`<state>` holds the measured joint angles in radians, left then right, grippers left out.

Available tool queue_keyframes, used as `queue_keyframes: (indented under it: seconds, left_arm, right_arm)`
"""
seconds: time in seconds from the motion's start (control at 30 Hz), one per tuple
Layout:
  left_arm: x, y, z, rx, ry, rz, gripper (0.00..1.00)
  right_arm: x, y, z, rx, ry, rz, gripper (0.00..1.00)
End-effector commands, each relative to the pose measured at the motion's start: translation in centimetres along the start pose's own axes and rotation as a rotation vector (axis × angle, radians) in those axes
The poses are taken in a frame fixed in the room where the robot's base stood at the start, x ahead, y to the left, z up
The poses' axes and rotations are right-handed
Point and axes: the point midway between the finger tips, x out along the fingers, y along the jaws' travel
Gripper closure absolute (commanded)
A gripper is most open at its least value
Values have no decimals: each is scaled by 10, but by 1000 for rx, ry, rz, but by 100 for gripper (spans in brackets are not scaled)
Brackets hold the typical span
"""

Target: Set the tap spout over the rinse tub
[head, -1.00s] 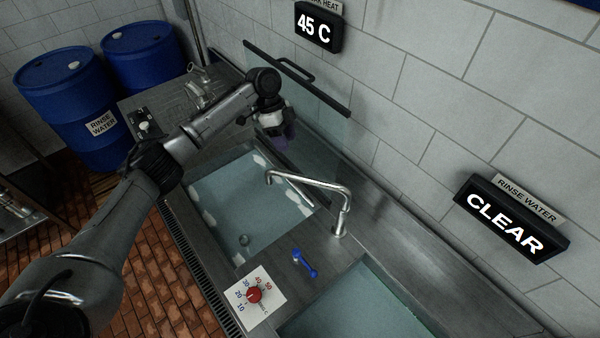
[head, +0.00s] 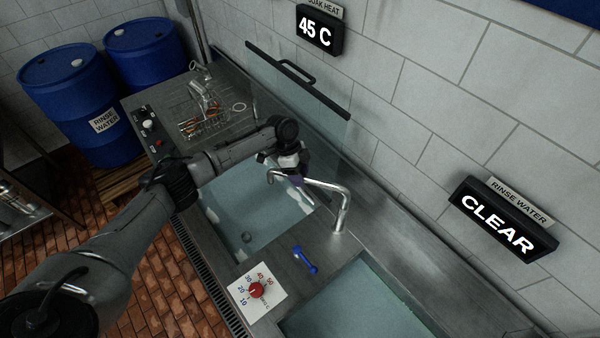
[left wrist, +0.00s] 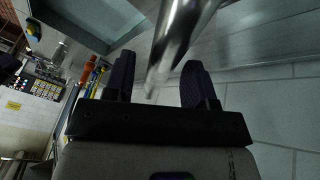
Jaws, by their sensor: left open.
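The chrome tap (head: 341,212) stands on the deck between the two tubs. Its spout (head: 325,185) points left, over the far tub (head: 262,215), which has white foam at its edges. The near tub (head: 350,303), on the rinse-water sign's side, holds clear water and is cut off by the frame. My left gripper (head: 297,180) is at the spout's free end. In the left wrist view the spout (left wrist: 178,40) shows in the gap between the open fingers (left wrist: 158,78); contact cannot be told. My right gripper is not in view.
A blue handle (head: 305,260) and a red dial (head: 257,290) sit on the deck near the tap. A rinse-water sign (head: 495,225) reading CLEAR and a wall bar (head: 300,80) are on the wall.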

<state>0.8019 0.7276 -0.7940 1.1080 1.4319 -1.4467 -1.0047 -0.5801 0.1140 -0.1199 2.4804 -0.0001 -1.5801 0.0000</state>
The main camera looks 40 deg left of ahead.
Motion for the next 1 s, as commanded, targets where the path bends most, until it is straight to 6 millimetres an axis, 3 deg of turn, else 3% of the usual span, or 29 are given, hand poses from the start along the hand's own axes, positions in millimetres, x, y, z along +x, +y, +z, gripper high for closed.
queue_keyframes:
  seconds: [0.23, 0.77, 1.0]
  left_arm:
    - [1, 0, 0, 0, 0, 0, 49]
    - [0, 0, 0, 0, 0, 0, 100]
    - [0, 0, 0, 0, 0, 0, 100]
  right_arm:
    - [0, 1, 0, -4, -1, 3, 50]
    - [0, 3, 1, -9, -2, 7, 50]
    - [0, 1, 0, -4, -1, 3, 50]
